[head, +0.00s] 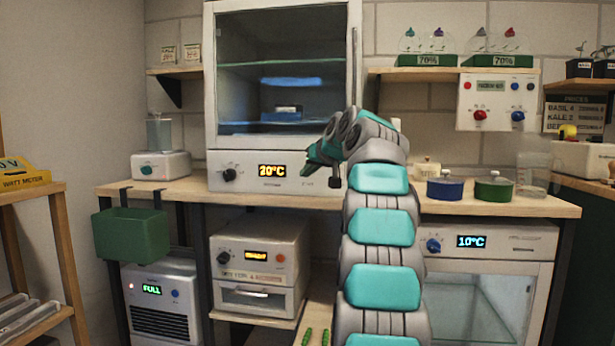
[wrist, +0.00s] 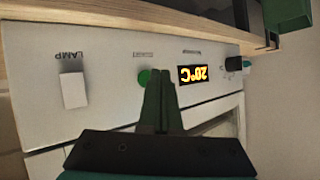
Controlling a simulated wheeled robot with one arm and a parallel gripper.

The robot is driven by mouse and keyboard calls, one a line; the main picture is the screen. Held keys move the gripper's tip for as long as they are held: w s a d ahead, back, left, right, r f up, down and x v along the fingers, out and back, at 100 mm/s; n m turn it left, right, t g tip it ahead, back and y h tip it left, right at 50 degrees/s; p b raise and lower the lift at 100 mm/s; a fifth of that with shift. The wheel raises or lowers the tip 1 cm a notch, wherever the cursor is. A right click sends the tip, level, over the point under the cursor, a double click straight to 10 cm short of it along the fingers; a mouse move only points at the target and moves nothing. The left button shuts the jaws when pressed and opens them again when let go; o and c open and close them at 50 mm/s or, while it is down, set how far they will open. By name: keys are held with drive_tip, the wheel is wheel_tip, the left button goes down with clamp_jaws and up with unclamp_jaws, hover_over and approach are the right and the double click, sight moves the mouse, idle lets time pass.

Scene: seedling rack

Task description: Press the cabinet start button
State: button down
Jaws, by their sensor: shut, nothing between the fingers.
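The cabinet (head: 285,75) has a glass door and a white front panel (head: 245,185) with a black knob (head: 229,175) and an orange display (head: 271,170) reading 20°C. In the wrist view the panel appears upside down, with a green round button (wrist: 143,77), the display (wrist: 193,74) and a white switch (wrist: 73,90) labelled LAMP. My gripper (wrist: 160,74) is shut and empty. Its green fingertips overlap the right edge of the button in the wrist view; I cannot tell whether they touch it. In the head view my gripper (head: 312,158) is in front of the panel's right part and the button cannot be made out.
The cabinet stands on a wooden bench (head: 185,192). A green bin (head: 130,235) hangs at the bench's left. Blue (head: 445,188) and green (head: 494,188) pots stand on the bench right of my arm. A white control box (head: 498,100) hangs on the wall.

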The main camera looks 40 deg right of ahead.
drive_tip(key=shift+s+a, duration=0.1)
drive_tip(key=shift+a, duration=0.05)
drive_tip(key=shift+s+a+b, duration=1.55)
drive_tip(key=shift+s+a, duration=0.05)
drive_tip(key=shift+a, duration=0.25)
drive_tip(key=s+a+f+n+g+y+p, duration=0.1)
drive_tip(key=s+a+f+g, duration=0.15)
drive_tip(key=a+f, duration=0.5)
drive_tip(key=s+a+f+g+y+p, duration=0.2)
drive_tip(key=s+a+f, duration=0.25)
drive_tip(key=a, duration=0.65)
drive_tip(key=s+a+f+n+g+y+p, duration=0.1)
drive_tip(key=s+a+f+g, duration=0.2)
drive_tip(key=a+f, duration=0.45)
drive_tip(key=s+a+f+n+g+p, duration=0.1)
drive_tip(key=s+a+f, duration=0.3)
drive_tip(key=s, duration=0.6)
drive_tip(key=s+a+f+n+g+h+p, duration=0.1)
drive_tip(key=s+a+f+g, duration=0.2)
drive_tip(key=s+f, duration=0.3)
drive_tip(key=s+a+f+n+g+p, duration=0.1)
drive_tip(key=s+a+f, duration=0.3)
drive_tip(key=s, duration=1.2)
drive_tip(key=shift+a+f+g+p, duration=0.3)
drive_tip(key=shift+f+g, duration=0.45)
drive_tip(key=shift+f, duration=0.15)
